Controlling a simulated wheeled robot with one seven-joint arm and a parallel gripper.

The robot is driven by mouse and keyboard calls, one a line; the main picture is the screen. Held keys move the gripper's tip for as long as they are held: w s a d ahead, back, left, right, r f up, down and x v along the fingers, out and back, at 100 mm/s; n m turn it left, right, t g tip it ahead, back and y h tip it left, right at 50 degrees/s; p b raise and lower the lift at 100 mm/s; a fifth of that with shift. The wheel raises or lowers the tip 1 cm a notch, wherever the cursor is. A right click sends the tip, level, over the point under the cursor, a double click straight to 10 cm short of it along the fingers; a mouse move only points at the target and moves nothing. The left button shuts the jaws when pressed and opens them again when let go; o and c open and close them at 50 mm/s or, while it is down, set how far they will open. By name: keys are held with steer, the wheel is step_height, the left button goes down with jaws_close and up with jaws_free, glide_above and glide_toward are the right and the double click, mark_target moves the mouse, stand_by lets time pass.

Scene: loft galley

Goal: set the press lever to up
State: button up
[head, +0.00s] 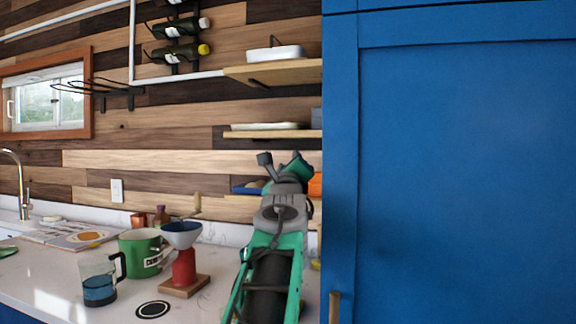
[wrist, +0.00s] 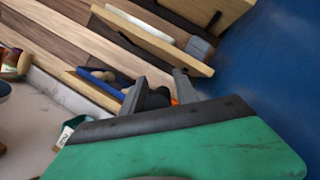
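No press lever can be made out in either view; my arm hides part of the counter and back wall. My gripper (head: 283,160) is raised in front of the wooden wall, beside the blue cabinet. In the wrist view, the two grey fingers of my gripper (wrist: 160,82) stand apart. A dark rounded shape (wrist: 156,98) shows between them, and I cannot tell whether it is touched. A red stand with a blue-grey funnel and a wooden handle (head: 183,262) sits on a small wooden board, left of my arm.
A glass jug (head: 99,285) with blue contents, a green mug (head: 140,254) and a round black coaster (head: 153,310) stand on the white counter. Shelves (head: 275,72) hang above. A tall blue cabinet (head: 460,180) closes off the right. A blue tray (wrist: 98,83) lies on a low shelf.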

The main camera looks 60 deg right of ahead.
steer(key=shift+o, duration=0.4)
steer(key=shift+w+f, duration=0.1)
steer(key=shift+w, duration=0.05)
steer(key=shift+a, duration=0.1)
steer(key=b+v, duration=0.1)
steer(key=v, duration=0.6)
steer(key=shift+a, duration=0.25)
steer(key=shift+f, duration=0.1)
